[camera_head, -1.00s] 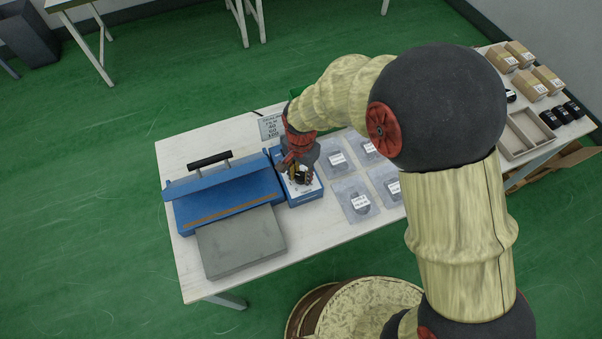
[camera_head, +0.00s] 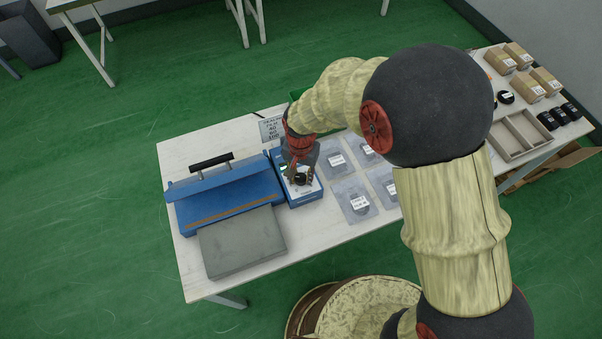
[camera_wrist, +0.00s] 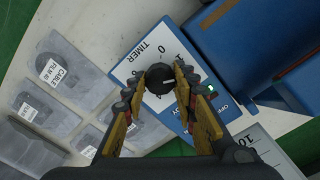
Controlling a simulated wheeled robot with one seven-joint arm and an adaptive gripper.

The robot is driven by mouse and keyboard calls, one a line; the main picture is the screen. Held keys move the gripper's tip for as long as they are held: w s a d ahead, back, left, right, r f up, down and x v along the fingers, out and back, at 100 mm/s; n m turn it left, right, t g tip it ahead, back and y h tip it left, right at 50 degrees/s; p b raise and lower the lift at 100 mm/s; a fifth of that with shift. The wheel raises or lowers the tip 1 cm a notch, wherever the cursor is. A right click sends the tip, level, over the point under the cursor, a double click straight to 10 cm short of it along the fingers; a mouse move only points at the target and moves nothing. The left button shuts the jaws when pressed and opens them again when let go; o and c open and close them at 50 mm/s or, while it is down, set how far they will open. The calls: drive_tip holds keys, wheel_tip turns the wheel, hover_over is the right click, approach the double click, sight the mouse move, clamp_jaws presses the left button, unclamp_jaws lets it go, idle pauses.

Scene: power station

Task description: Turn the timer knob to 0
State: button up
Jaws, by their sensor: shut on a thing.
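The timer knob (camera_wrist: 160,78) is a round black dial with a white pointer mark. It stands on the white face of a blue timer box (camera_wrist: 140,62), printed "TIMER" with a "0" beyond the knob. In the wrist view the mark points to the right, not at the "0". My gripper (camera_wrist: 157,84) has its yellow-and-black fingers on both sides of the knob, shut on it. In the head view my gripper (camera_head: 300,174) is over the timer box (camera_head: 309,196), partly hiding its top. The dial's other numbers are partly covered.
A blue sealing machine (camera_head: 225,195) with a grey plate (camera_head: 240,243) stands left of the timer box on the white table (camera_head: 190,149). Several clear bags with labelled parts (camera_head: 353,200) lie to its right.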

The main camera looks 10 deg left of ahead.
sight(301, 177)
drive_tip(key=n+p, duration=0.1)
drive_tip(key=n, duration=0.2)
drive_tip(key=shift+r+n, duration=0.1)
drive_tip(key=shift+n, duration=0.2)
drive_tip(key=n+p, duration=0.1)
drive_tip(key=n, duration=0.2)
drive_tip(key=shift+n, duration=0.3)
drive_tip(key=n+p, duration=0.1)
drive_tip(key=n, duration=0.2)
drive_tip(key=shift+n, duration=0.3)
drive_tip(key=shift+n+p, duration=0.55)
drive_tip(key=shift+n, duration=1.35)
drive_tip(key=o, duration=1.1)
drive_tip(key=shift+o, duration=0.3)
wheel_tip(301, 177, up, 12)
